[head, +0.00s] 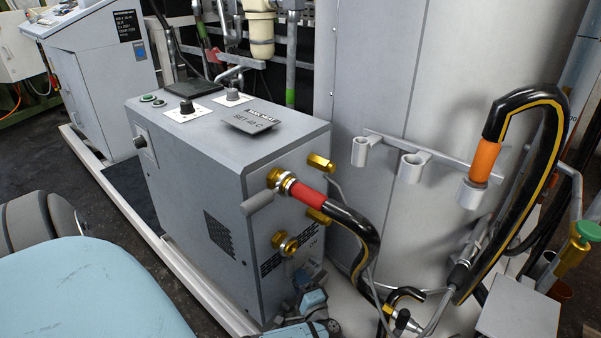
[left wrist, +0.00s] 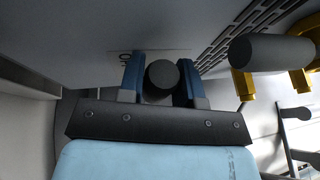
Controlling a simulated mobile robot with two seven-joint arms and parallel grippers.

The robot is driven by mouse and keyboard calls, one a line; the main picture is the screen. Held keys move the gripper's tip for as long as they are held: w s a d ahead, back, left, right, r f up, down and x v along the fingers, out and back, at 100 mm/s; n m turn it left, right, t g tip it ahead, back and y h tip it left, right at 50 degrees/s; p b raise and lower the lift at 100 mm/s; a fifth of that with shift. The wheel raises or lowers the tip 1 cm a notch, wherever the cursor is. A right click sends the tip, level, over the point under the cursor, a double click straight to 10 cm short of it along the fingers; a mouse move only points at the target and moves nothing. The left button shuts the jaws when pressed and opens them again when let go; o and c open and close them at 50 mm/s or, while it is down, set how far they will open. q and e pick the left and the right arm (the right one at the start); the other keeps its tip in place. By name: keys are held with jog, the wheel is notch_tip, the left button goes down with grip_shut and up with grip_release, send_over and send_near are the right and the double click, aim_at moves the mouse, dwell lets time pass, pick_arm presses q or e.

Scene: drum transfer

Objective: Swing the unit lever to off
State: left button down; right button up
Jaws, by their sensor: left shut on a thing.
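The unit (head: 185,170) is a grey box with dials on top and brass fittings on its right-hand face. My left gripper (head: 308,293) is low at that face, at the bottom of the head view. In the left wrist view its blue fingers (left wrist: 159,80) are on both sides of a dark round handle end, the unit lever (left wrist: 161,75), and are shut on it. A label behind the lever is partly hidden by the fingers. In the head view the gripper hides most of the lever, so its angle cannot be told. My right gripper is not in view.
A second grey handle (head: 258,203) on a brass valve is close by, also in the left wrist view (left wrist: 270,50). A black hose with a red sleeve (head: 310,193) leaves the face and hangs beside the gripper. A large grey tank (head: 385,90) stands behind.

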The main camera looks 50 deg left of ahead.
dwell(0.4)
pick_arm(q)
jog(key=c, duration=0.8)
grip_release()
jog(key=shift+f, duration=0.1)
